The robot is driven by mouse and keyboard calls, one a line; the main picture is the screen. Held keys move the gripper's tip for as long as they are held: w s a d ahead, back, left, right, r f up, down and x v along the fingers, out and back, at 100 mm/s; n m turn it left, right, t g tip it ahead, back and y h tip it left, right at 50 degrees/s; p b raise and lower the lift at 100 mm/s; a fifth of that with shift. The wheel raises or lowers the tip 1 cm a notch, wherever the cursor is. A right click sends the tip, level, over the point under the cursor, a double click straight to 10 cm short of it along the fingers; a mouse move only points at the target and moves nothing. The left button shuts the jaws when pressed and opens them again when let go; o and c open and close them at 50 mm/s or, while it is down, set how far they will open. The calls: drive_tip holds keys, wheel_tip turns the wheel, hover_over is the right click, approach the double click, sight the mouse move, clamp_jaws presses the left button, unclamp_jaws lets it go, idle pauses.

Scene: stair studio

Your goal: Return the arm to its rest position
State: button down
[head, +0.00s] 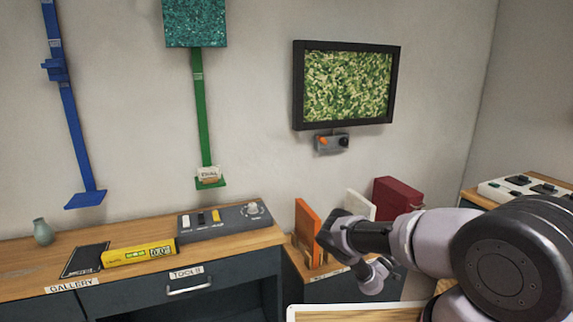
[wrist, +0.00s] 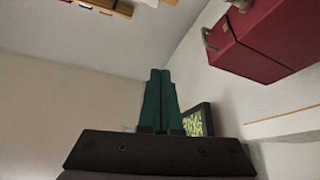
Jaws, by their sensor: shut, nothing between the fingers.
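My arm (head: 430,240) reaches in from the right in the head view, bent, with its dark far end by the orange board. My gripper (wrist: 160,74) shows in the wrist view as two green fingers side by side, touching along their length. It is shut and holds nothing. In the head view I cannot make out the fingers. The wrist view is tilted, with bare wall around the fingers.
An orange board (head: 307,232), a white board (head: 359,204) and a red box (head: 397,197) stand close to my arm. The red box (wrist: 262,38) also shows in the wrist view. A framed green picture (head: 345,85) hangs above. A desk (head: 20,262) stands left.

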drive_tip(key=w+r+m+g+y, duration=0.25)
drive_tip(key=w+r, duration=0.35)
drive_tip(key=r, duration=0.4)
drive_tip(key=w+r+m+g+y, duration=0.1)
drive_tip(key=w+r+m+y, duration=0.25)
drive_tip(key=w+r, duration=0.5)
drive_tip(key=s+a+r+n+t+y, duration=0.1)
drive_tip(key=s+a+r+y, duration=0.15)
drive_tip(key=r, duration=0.55)
drive_tip(key=s+a+r+y, duration=0.1)
drive_tip(key=a+r+y, duration=0.3)
drive_tip(key=r, duration=0.4)
drive_tip(key=s+a+r+n+t+y, duration=0.1)
drive_tip(key=a+r+y, duration=0.2)
drive_tip(key=r, duration=0.5)
drive_tip(key=s+a+r+n+y, duration=0.25)
drive_tip(key=s+a+r, duration=0.35)
drive_tip(key=s, duration=0.4)
drive_tip(key=s+a+r+n+y, duration=0.2)
drive_tip(key=s+a+r+y, duration=0.2)
drive_tip(key=s+r, duration=0.55)
drive_tip(key=s+a+n+g, duration=0.1)
drive_tip(key=s+a+g, duration=0.1)
drive_tip(key=s, duration=1.1)
drive_tip(key=s+a+f+n+g, duration=0.1)
drive_tip(key=s+n, duration=0.1)
drive_tip(key=s, duration=1.1)
drive_tip(key=shift+s+a+f+g, duration=0.2)
drive_tip(key=shift+s+a+g, duration=0.05)
drive_tip(key=shift+a+g, duration=0.1)
